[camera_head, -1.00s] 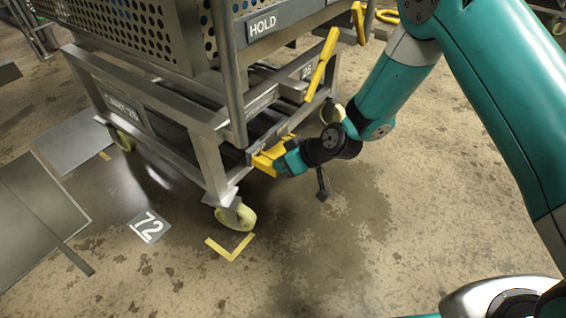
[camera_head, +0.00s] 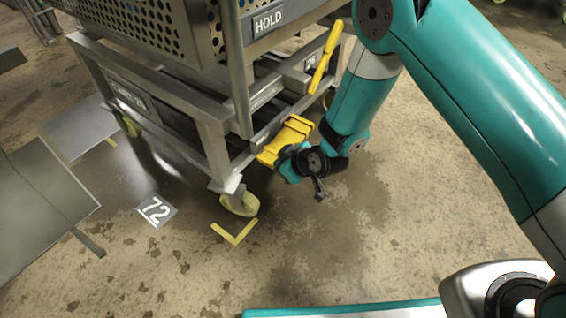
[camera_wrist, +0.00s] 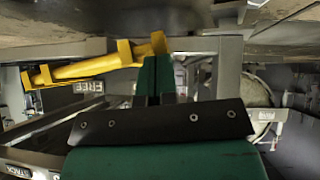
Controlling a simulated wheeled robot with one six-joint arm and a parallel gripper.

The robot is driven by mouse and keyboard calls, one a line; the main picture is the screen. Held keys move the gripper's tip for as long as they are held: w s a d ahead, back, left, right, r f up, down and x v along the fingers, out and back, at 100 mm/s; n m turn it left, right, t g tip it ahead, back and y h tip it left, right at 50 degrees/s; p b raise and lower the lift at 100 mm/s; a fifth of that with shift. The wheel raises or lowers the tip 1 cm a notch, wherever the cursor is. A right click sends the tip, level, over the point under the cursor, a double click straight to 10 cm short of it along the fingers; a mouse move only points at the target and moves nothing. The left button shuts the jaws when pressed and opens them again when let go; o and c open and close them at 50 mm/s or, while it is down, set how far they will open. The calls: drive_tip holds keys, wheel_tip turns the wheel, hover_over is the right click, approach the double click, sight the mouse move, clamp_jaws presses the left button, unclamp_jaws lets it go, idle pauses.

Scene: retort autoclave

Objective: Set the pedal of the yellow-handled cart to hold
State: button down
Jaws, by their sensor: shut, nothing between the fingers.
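The cart (camera_head: 205,130) is a grey steel frame on casters with a perforated basket on top. A slanted yellow bar (camera_head: 325,57) is on its right side. The yellow pedal (camera_head: 284,141) is low on that side, by the lower rail. My gripper (camera_head: 288,163) is shut and empty, right at the pedal's near lower end; whether they touch cannot be told. In the wrist view, my shut fingers (camera_wrist: 153,77) point at a long yellow piece (camera_wrist: 90,66), their tips against or just below its right end. A FREE label (camera_wrist: 88,87) shows below that piece.
A HOLD plate (camera_head: 268,20) is on the cart's upper edge. A caster (camera_head: 240,203) stands near a yellow floor corner mark (camera_head: 235,232). A 72 floor marker (camera_head: 156,210) and grey floor plates (camera_head: 45,195) lie left. The floor in front is clear.

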drive_tip(key=a+r+p+v, duration=0.1)
drive_tip(key=a+p+v, duration=0.1)
drive_tip(key=p+v, duration=0.5)
drive_tip(key=v, duration=0.5)
drive_tip(key=shift+r+p, duration=0.3)
drive_tip(key=shift+r, duration=0.2)
drive_tip(key=shift+d, duration=0.15)
drive_tip(key=s+d+r+m+g+p, duration=0.1)
drive_tip(key=s+r+g+p, duration=0.2)
drive_tip(key=r, duration=1.2)
drive_tip(key=s+d+r+m+g+p, duration=0.15)
drive_tip(key=s+r, duration=0.35)
drive_tip(key=r, duration=0.9)
drive_tip(key=s+d+r+m+g+h+p, duration=0.1)
drive_tip(key=s+d+r+g+h+p, duration=0.15)
drive_tip(key=s+d+r, duration=0.55)
drive_tip(key=s+a+r+p, duration=0.1)
drive_tip(key=s+r+p, duration=0.2)
drive_tip(key=r+p, duration=3.5)
drive_tip(key=shift+s+a+r+t, duration=0.2)
drive_tip(key=shift+r+t, duration=0.1)
drive_tip(key=shift+r, duration=0.35)
